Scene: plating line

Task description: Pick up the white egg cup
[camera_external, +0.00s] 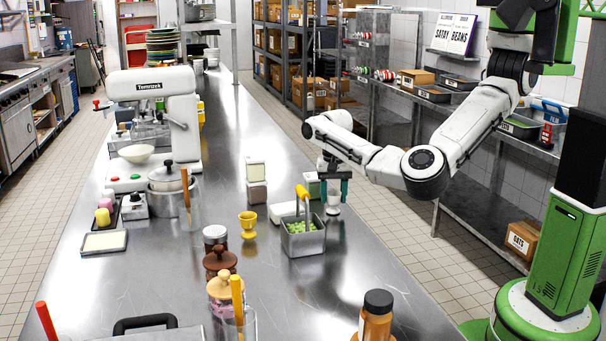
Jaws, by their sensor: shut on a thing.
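The white egg cup (333,206) is upright near the right edge of the steel counter (300,290). My gripper (334,194) points down over it, with its dark green fingers around the cup's upper part. The gripper is shut on the cup, and the fingers hide part of it. I cannot tell whether the cup's foot touches the counter. A yellow egg cup (248,224) stands apart, further left on the counter.
A metal container of green pieces with a yellow-handled tool (303,240) stands just left of and nearer than the cup. Small boxes (256,180) stand behind to the left. Jars (220,262) and an orange bottle (376,315) stand nearer. The counter's right front is mostly clear.

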